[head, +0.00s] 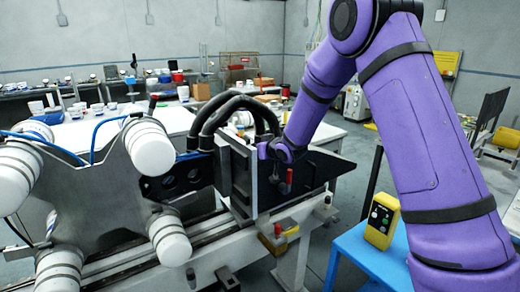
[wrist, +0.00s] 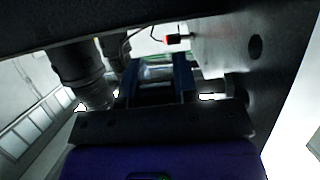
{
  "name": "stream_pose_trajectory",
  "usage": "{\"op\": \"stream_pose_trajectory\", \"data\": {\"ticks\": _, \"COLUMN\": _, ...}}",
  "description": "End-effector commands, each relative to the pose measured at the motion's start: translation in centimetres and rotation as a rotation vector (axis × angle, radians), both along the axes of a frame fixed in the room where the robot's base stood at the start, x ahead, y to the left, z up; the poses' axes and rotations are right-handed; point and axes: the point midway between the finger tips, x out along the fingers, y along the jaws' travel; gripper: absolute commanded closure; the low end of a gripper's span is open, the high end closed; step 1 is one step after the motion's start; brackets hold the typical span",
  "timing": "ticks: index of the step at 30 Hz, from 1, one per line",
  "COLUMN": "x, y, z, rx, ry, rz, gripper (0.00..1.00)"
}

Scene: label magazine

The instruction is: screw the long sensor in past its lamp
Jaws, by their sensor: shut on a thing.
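In the wrist view my gripper (wrist: 157,84) has its two blue fingers closed on a pale, silvery cylindrical piece (wrist: 157,71), which looks like the long sensor. A small red part (wrist: 178,39) with a dark cable shows just beyond the fingers, beside a grey plate with a round hole. I cannot tell whether the red part is a lamp. In the head view my gripper (head: 283,151) is at the dark machine block (head: 240,170), with its fingers hard to make out. A small red part (head: 289,174) shows just below it. The sensor's thread and seat are hidden.
Thick black hoses (head: 225,108) arch over the block close to my gripper. A dark tapered plate (head: 330,165) projects to the right. White rollers (head: 152,148) stand at left. A yellow button box (head: 382,220) sits on a blue table (head: 362,252) near my arm.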

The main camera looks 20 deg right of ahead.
Motion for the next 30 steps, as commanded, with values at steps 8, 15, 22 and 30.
{"op": "stream_pose_trajectory", "data": {"ticks": 8, "x": 0.04, "y": -0.13, "z": -0.28, "rx": -0.053, "ry": 0.164, "rz": -0.002, "gripper": 0.96}}
{"op": "stream_pose_trajectory", "data": {"ticks": 15, "x": 0.01, "y": -0.13, "z": -0.50, "rx": -0.081, "ry": 0.251, "rz": -0.002, "gripper": 0.96}}
{"op": "stream_pose_trajectory", "data": {"ticks": 22, "x": -0.03, "y": -0.10, "z": -0.63, "rx": -0.094, "ry": 0.290, "rz": -0.001, "gripper": 0.96}}
{"op": "stream_pose_trajectory", "data": {"ticks": 30, "x": -0.05, "y": -0.05, "z": -0.65, "rx": -0.096, "ry": 0.297, "rz": 0.000, "gripper": 0.96}}
